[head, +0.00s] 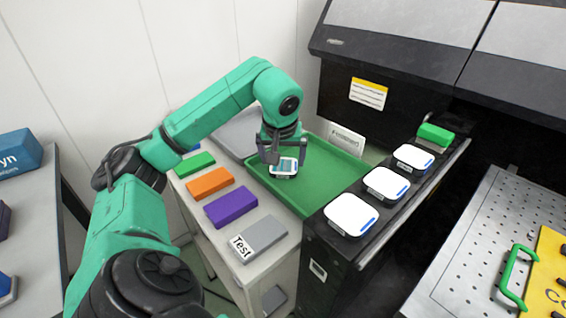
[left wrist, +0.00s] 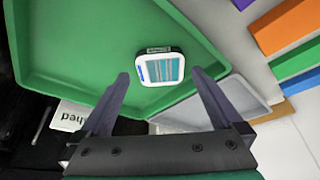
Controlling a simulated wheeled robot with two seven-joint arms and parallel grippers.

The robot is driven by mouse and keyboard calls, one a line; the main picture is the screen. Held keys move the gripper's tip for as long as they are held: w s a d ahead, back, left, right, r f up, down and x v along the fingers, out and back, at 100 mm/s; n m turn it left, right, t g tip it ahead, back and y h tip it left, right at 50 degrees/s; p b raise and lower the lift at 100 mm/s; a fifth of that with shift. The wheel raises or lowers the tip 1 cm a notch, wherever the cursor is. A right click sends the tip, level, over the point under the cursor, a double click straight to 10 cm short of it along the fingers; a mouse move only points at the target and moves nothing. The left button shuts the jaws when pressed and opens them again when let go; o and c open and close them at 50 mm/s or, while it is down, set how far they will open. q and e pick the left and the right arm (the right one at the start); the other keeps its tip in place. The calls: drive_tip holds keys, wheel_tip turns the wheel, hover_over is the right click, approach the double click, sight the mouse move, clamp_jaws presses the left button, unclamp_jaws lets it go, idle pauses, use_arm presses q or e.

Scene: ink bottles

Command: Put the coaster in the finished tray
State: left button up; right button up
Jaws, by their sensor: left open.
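The coaster (head: 284,171) is a white rounded square with a teal striped print. It lies face up over the floor of the green tray (head: 325,162), towards its left side. In the left wrist view the coaster (left wrist: 160,68) shows against the green tray (left wrist: 85,45), beyond my fingertips. A label card (head: 347,135) stands at the tray's back; its end "hed" reads in the left wrist view (left wrist: 70,116). My left gripper (head: 284,156) is open, just above the coaster, with its fingers on either side and apart from it. My right gripper is not in view.
Several plain white coasters (head: 352,214) lie on the black machine ledge right of the tray, with a green block (head: 435,136) behind. Orange (head: 210,182), purple (head: 231,207) and other blocks line the cart's left side. A grey tray (head: 240,133) adjoins the green one.

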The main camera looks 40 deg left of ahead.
use_arm(q)
drive_tip(key=p+v, duration=0.2)
drive_tip(key=v, duration=0.6)
drive_tip(key=shift+r, duration=0.2)
